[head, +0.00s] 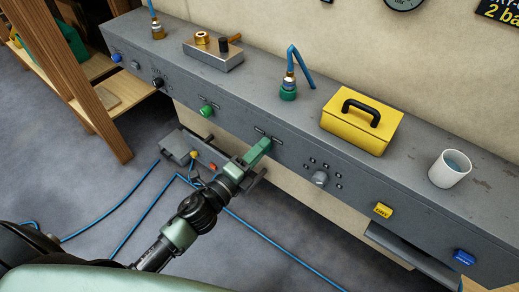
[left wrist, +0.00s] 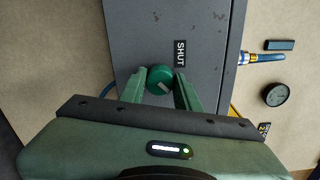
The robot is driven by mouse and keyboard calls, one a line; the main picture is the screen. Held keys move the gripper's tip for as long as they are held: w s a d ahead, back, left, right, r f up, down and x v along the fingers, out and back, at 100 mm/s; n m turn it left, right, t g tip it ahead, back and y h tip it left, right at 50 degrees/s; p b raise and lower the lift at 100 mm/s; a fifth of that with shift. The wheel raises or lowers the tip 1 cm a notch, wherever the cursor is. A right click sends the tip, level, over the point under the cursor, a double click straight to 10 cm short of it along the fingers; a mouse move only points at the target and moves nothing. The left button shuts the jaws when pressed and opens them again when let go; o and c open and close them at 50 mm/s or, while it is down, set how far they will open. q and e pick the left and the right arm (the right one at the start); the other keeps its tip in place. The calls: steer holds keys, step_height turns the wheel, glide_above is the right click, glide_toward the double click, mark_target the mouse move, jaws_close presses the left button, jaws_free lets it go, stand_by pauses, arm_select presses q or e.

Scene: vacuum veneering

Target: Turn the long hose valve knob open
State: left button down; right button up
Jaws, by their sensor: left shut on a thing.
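A round green knob (left wrist: 160,77) with a pale pointer mark sits on the grey front panel (head: 330,205) of the long bench. A black label reading SHUT (left wrist: 180,53) is beside it in the left wrist view. My left gripper (head: 263,147) reaches the panel with its green fingers on either side of this knob, shut on it; the fingers also show in the left wrist view (left wrist: 162,92). In the head view the fingers hide the knob. A second green knob (head: 206,111) is farther left on the panel. My right gripper is not in view.
Along the panel are a grey dial (head: 320,178), a yellow button (head: 382,210) and a blue button (head: 464,257). On top stand a yellow box (head: 345,128), a white cup (head: 448,172) and a green-based hose fitting (head: 288,92). Blue hose (head: 270,238) lies on the floor.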

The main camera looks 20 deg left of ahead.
arm_select(q)
steer(key=c, duration=1)
jaws_free()
steer(key=v, duration=0.7)
steer(key=shift+s+a+b, duration=0.1)
steer(key=shift+s+b, duration=0.3)
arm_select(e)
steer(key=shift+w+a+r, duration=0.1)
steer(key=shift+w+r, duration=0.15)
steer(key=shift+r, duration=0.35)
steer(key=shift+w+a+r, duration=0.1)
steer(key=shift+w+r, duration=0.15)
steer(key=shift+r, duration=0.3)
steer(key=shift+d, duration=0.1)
